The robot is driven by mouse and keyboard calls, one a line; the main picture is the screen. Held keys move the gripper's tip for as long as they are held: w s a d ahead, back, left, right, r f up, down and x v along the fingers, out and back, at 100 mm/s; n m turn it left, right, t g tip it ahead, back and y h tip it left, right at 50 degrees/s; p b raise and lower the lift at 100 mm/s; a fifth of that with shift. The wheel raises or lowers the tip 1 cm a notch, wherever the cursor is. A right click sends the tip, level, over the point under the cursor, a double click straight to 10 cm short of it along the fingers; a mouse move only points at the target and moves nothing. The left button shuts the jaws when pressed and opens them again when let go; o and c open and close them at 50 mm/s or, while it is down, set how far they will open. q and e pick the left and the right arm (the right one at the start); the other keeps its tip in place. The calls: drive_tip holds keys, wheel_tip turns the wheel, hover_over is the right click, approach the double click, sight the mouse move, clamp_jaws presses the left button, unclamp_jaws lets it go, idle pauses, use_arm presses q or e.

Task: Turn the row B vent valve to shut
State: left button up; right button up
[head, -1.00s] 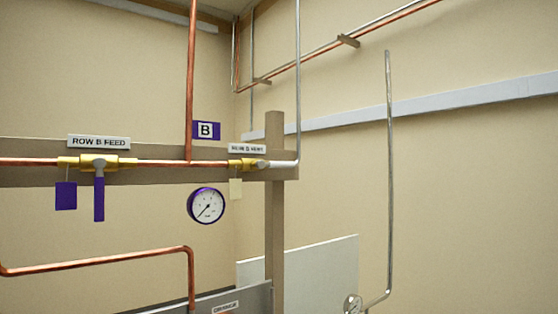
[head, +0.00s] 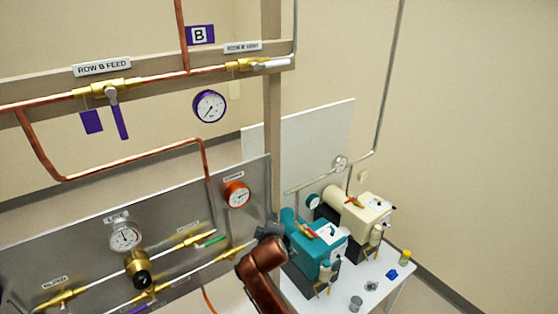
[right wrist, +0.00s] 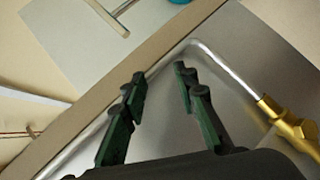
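The row B vent valve (head: 246,65) is a brass valve at the right end of the copper pipe on the upper rail. Its label (head: 242,47) is above it. A pale grey part (head: 271,63) extends right from it, in line with the pipe; I cannot tell handle from pipe there. My right gripper (head: 268,232) shows dark and small in the head view, well below the valve and apart from it. In the right wrist view my right gripper (right wrist: 160,80) is open, with nothing between its fingers. My left gripper is out of view.
The row B feed valve (head: 108,90) with a purple handle is left on the same rail. A round gauge (head: 209,106) hangs below. A wooden post (head: 272,120) stands by the vent valve. A metal panel (head: 60,240) and teal pump (head: 312,245) are lower. A brass fitting (right wrist: 290,125) is near the gripper.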

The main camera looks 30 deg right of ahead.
sight(278, 65)
drive_tip(key=shift+t+h, duration=0.6)
drive_tip(key=shift+t, duration=0.1)
drive_tip(key=r, duration=1)
drive_tip(key=a+r+p, duration=0.1)
drive_tip(key=r, duration=0.5)
drive_tip(key=shift+w, duration=0.4)
drive_tip(key=s+a+r+t+h+p, duration=0.15)
drive_tip(key=s+r, duration=0.25)
drive_tip(key=r, duration=0.9)
drive_tip(key=s+a+r+h, duration=0.1)
drive_tip(key=s+r+h, duration=0.15)
drive_tip(key=r, duration=1.05)
drive_tip(key=s+a+r+t+h, duration=0.15)
drive_tip(key=s+r, duration=0.35)
drive_tip(key=r, duration=0.8)
drive_tip(key=shift+g, duration=0.4)
drive_tip(key=p+x, duration=0.2)
drive_tip(key=x, duration=0.5)
drive_tip(key=shift+s+d+p, duration=0.1)
drive_tip(key=shift+s+p, duration=0.05)
drive_tip(key=shift+p, duration=0.15)
drive_tip(key=shift+w+d, duration=0.4)
drive_tip(key=shift+w, duration=0.15)
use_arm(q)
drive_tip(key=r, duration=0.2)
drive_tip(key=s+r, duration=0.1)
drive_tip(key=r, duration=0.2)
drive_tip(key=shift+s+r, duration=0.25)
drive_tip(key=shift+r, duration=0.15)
